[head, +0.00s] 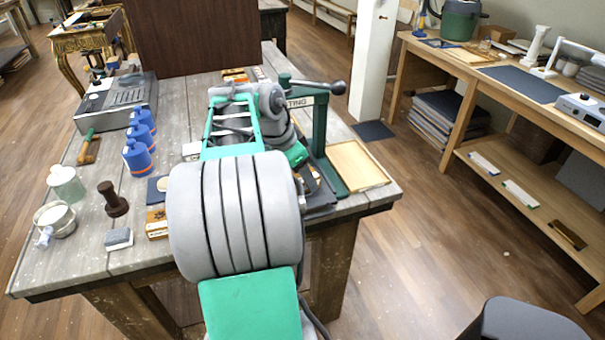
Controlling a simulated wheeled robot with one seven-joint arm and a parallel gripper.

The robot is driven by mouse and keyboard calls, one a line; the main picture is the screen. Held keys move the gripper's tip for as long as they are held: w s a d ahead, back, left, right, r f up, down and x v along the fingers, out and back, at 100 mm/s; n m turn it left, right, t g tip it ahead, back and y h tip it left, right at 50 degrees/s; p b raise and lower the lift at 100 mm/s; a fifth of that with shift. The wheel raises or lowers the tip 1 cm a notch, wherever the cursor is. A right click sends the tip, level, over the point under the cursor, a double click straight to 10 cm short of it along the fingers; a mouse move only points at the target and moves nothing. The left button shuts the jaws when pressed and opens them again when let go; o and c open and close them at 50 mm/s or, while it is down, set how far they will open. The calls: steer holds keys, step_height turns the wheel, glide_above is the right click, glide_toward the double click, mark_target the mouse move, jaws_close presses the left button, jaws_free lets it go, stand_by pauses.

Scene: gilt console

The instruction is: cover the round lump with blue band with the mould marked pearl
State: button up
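My arm fills the middle of the head view and hides much of the table behind it. My gripper (312,184) is small, dark and mostly hidden behind the arm, beside the base of a green press; I cannot tell whether it is open or shut. A pale round piece lies on a dark blue pad (153,192) left of my arm, partly hidden; I cannot tell whether it has a blue band. A small box (157,222) with an orange and white label stands below it; the label is too small to read. No mould marked pearl can be made out.
The green press (319,130) has a lever ending in a dark ball. A shallow wooden tray (357,166) lies at the table's right edge.

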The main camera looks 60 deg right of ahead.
steer(key=o, duration=1.5)
